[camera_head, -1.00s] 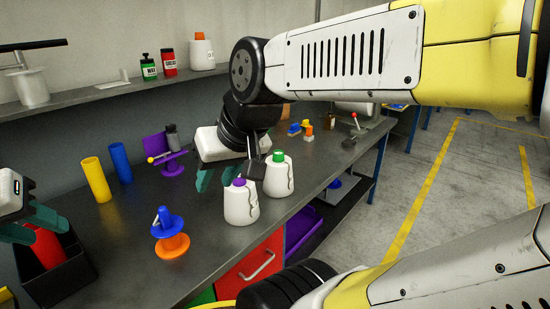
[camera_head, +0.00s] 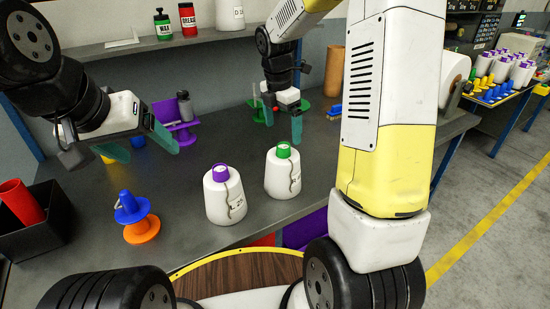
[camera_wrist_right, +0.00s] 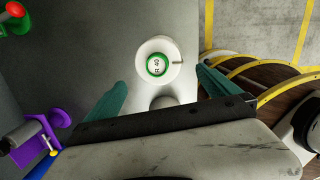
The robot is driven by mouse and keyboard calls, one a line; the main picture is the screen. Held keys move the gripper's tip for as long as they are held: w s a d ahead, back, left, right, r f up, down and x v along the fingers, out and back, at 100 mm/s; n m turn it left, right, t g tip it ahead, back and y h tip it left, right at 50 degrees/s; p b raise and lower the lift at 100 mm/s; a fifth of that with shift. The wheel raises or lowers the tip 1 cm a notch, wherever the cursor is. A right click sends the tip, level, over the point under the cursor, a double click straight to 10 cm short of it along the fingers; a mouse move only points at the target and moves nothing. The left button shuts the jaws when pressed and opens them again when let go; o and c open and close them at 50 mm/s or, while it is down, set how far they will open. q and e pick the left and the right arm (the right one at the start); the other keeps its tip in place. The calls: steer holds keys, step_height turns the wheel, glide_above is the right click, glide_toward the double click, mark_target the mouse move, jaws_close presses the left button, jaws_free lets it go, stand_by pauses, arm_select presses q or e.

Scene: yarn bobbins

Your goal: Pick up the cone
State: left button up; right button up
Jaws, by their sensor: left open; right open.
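Two white yarn cones stand upright on the grey workbench (camera_head: 185,240): one with a purple top (camera_head: 225,196) and, to its right, one with a green top (camera_head: 283,174). My right gripper (camera_head: 283,128) is open and empty, above and behind the green-topped cone in the head view. In the right wrist view the green-topped cone (camera_wrist_right: 160,47) shows from above, between and beyond the open fingers (camera_wrist_right: 160,78). A pale rounded shape below it is partly hidden by the gripper. My left gripper (camera_head: 150,150) is open and empty, above the bench to the left of the cones.
A blue spool on an orange base (camera_head: 141,229) stands left of the cones. A black bin (camera_head: 40,238) holds a red cylinder (camera_head: 20,200). A purple stand (camera_head: 178,125) is behind, below a shelf (camera_head: 100,48). Bench between the cones and purple stand is mostly clear.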

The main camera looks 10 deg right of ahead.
mark_target(283, 145)
steer(key=shift+w+f+n, duration=0.25)
steer(key=shift+f+n, duration=0.05)
steer(key=shift+f, duration=0.25)
steer(key=f, duration=0.7)
steer(key=shift+w+d+f, duration=0.2)
steer(key=shift+w+d, duration=0.2)
steer(key=shift+r, duration=0.1)
steer(key=c, duration=1.7)
steer(key=shift+c, duration=0.2)
step_height(283, 145, up, 10)
